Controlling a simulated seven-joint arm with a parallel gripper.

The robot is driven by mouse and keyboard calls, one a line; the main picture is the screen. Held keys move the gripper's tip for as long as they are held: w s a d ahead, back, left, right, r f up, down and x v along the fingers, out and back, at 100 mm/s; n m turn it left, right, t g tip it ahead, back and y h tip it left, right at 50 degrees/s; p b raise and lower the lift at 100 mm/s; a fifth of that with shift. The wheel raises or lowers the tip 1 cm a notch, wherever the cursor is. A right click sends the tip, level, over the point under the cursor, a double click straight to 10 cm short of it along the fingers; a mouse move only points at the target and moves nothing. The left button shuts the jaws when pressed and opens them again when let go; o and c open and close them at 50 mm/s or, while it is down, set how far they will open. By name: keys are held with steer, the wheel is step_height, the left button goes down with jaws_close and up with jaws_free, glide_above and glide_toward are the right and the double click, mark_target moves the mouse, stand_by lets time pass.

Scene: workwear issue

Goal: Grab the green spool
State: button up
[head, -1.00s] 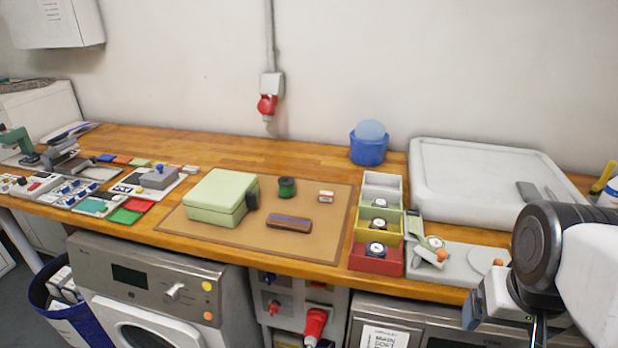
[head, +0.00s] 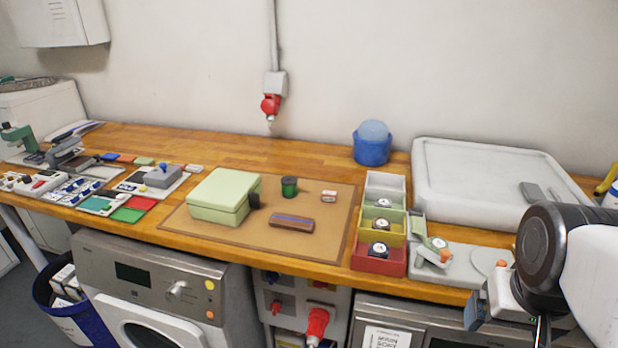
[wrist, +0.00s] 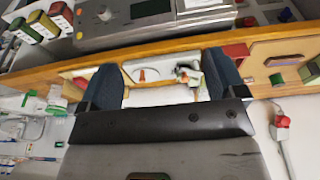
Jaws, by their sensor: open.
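The green spool (head: 289,187) stands on the tan mat (head: 325,240), to the right of a pale green box (head: 218,198) and behind a brown brush (head: 292,223). In the wrist view a small green shape near the right edge looks like the spool (wrist: 276,79). My gripper (head: 503,318) is at the lower right of the head view, in front of the counter and well to the right of the spool. In the wrist view my gripper (wrist: 163,80) has its two dark fingers wide apart with nothing held between them.
Stacked grey, yellow-green and red bins (head: 379,260) stand between the mat and my gripper. A grey plate with small parts (head: 460,262), a large white tray (head: 485,170) and a blue tub (head: 371,150) are nearby. The mat around the spool has free room.

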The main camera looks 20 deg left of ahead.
mark_target(293, 181)
steer(key=shift+w, duration=0.1)
steer(key=w+a+m+g+y, duration=0.1)
steer(key=w+a+m+y, duration=0.35)
steer(key=w+a, duration=0.85)
steer(key=w+a+m+y, duration=0.45)
steer(key=w+a, duration=0.45)
steer(key=w, duration=0.7)
steer(key=w+a+f+m+y, duration=0.1)
steer(key=w+a+f+m, duration=0.2)
steer(key=w+a+f, duration=0.2)
steer(key=w+a+f+m+t+y, duration=0.1)
steer(key=w+a+f+m, duration=0.3)
steer(key=w+a, duration=0.4)
steer(key=w+a+f+m+y, duration=0.2)
steer(key=w+a+f+m, duration=0.2)
steer(key=w, duration=0.6)
steer(key=shift+s+f+x, duration=0.1)
steer(key=shift+s+x, duration=0.05)
steer(key=shift+x, duration=0.7)
steer(key=shift+s+f+x, duration=0.15)
steer(key=shift+x, duration=0.75)
steer(key=shift+w+a+f, duration=0.2)
steer(key=shift+f, duration=0.05)
steer(key=shift+x, duration=1.25)
